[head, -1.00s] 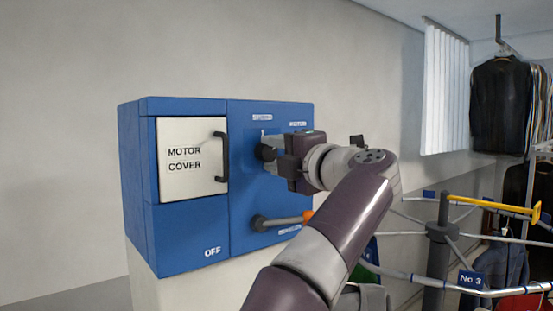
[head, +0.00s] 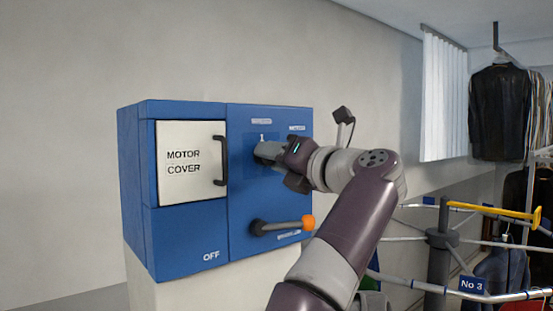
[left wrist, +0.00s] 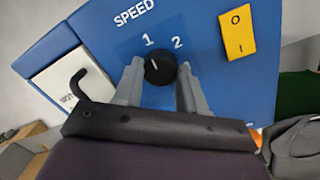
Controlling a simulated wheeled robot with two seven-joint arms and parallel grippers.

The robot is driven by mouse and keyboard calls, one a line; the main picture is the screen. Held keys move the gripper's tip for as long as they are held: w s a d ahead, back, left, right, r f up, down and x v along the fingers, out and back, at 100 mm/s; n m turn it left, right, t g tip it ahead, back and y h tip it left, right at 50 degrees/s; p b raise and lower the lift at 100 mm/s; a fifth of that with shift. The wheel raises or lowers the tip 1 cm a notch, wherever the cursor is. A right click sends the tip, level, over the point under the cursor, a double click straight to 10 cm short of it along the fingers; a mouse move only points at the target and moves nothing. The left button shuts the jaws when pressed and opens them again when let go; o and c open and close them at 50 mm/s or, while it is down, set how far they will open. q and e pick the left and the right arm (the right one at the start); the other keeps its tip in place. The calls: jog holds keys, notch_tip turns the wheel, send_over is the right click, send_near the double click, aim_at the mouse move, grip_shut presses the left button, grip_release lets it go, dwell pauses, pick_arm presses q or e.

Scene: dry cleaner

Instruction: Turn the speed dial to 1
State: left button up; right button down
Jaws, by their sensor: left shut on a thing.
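The speed dial (left wrist: 160,69) is a round black knob on the blue panel, below the printed 1 and 2 in the left wrist view. A short white mark on its face lies on the side nearer the 1 (left wrist: 148,40). My left gripper (left wrist: 158,82) has one grey finger on each side of the dial and is shut on it. In the head view the left gripper (head: 266,152) is tilted and meets the panel just under the 1; its fingers hide the dial there. My right gripper is not in view.
The blue control box (head: 180,232) carries a white motor cover (head: 188,184) with a black handle on the left. An orange-tipped lever (head: 285,225) sits below my gripper. A yellow switch (left wrist: 237,36) is right of the dial. A garment rail (head: 440,235) stands at right.

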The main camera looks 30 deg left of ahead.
pick_arm(q)
jog(key=shift+f+n, duration=0.1)
jog(key=shift+n, duration=0.3)
jog(key=o, duration=1.1)
jog(key=shift+a, duration=0.1)
jog(key=shift+c, duration=0.2)
jog(key=r+b+v, duration=0.1)
jog(key=v, duration=1.1)
jog(key=shift+d+f, duration=0.3)
jog(key=shift+f, duration=0.1)
